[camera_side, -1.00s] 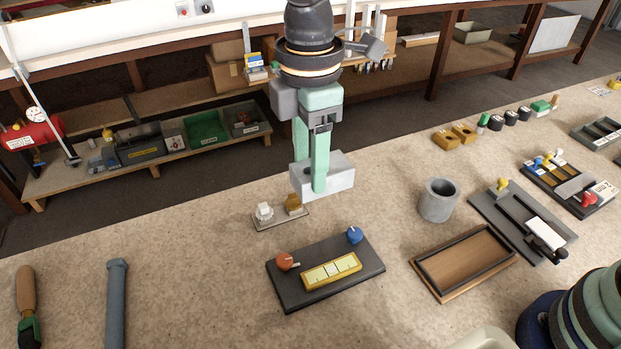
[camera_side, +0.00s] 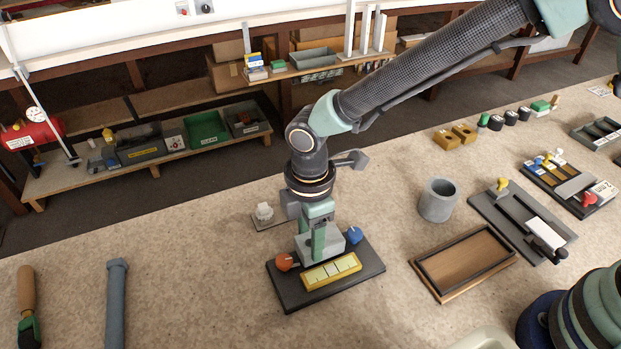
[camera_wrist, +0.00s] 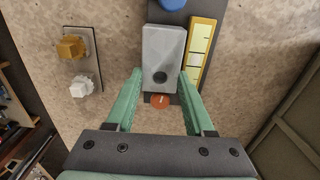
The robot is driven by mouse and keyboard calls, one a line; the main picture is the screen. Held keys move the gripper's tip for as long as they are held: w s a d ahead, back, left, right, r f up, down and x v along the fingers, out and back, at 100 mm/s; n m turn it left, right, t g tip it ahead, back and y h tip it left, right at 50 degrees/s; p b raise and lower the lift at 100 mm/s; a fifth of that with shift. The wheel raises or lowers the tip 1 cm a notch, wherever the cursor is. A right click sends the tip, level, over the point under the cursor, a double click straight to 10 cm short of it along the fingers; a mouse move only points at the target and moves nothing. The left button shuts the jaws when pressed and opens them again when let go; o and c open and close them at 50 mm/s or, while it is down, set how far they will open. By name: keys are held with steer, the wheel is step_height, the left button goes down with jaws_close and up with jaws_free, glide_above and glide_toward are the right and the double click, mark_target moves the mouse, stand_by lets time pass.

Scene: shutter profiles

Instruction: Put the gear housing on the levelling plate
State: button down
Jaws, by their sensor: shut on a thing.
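The gear housing, a pale grey block (camera_side: 335,246) with a dark round hole on one face, is between the fingers of my gripper (camera_side: 318,252), which is shut on it. In the wrist view the housing (camera_wrist: 163,52) points away between the green fingertips (camera_wrist: 160,80). The levelling plate (camera_side: 362,275) is dark, with an orange knob (camera_side: 284,262), a blue knob (camera_side: 354,235) and a yellow level strip (camera_side: 332,271). The housing is over the plate's back part, between the knobs and behind the strip. I cannot tell whether its underside touches the plate.
A small plate with a white knob (camera_side: 264,211) and a brass knob (camera_wrist: 71,47) lies just behind the levelling plate. A grey cup (camera_side: 438,203) and a wooden tray (camera_side: 462,291) stand to the right. The bench left of the plate is clear up to a grey-blue bar (camera_side: 117,305).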

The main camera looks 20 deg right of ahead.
steer(key=shift+f, duration=0.2)
steer(key=shift+f, duration=0.1)
steer(key=shift+c, duration=1.4)
jaws_free()
steer(key=shift+f, duration=0.1)
step_height(320, 180, up, 12)
steer(key=w+d+r+m+t+y, duration=0.1)
steer(key=d+r+m, duration=0.3)
steer(key=d, duration=0.3)
steer(key=d+r+m+t, duration=0.1)
steer(key=d+r+m, duration=0.3)
steer(key=d, duration=0.3)
steer(key=s+d+m+t, duration=0.1)
steer(key=s+d+m, duration=0.2)
steer(key=d+m, duration=0.2)
steer(key=s+d+r+m+t+h, duration=0.1)
steer(key=d+m, duration=0.4)
steer(key=d, duration=0.6)
steer(key=shift+s+r+t, duration=0.15)
steer(key=shift+s+t, duration=0.65)
steer(key=shift+s, duration=0.3)
